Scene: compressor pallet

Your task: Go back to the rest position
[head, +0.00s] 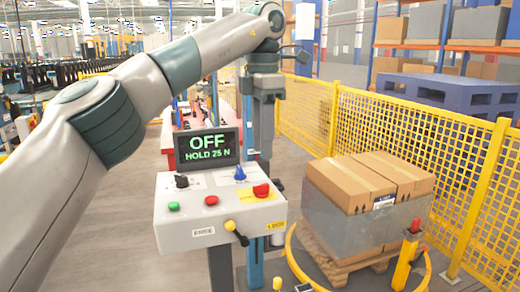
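My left arm reaches in from the left, rises across the view and bends down at the wrist. My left gripper (264,150) hangs downward just behind and right of the control panel's screen. Its fingers are too small and partly hidden to tell whether they are open or shut, and I see nothing held. The control panel (188,226) has a screen (207,149) reading "OFF" and "HOLD 25 N". It carries a green button (173,207), a red button (211,200), a blue knob (240,174), a red switch (262,190) and a yellow-tipped lever (231,227). My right gripper is not in view.
Cardboard boxes (365,182) wrapped in grey film stand on a wooden pallet (340,271) inside a yellow ring (291,254). A yellow mesh fence (400,132) runs along the right. A blue pallet stack (450,92) and shelving stand beyond it. Open floor lies left of the panel.

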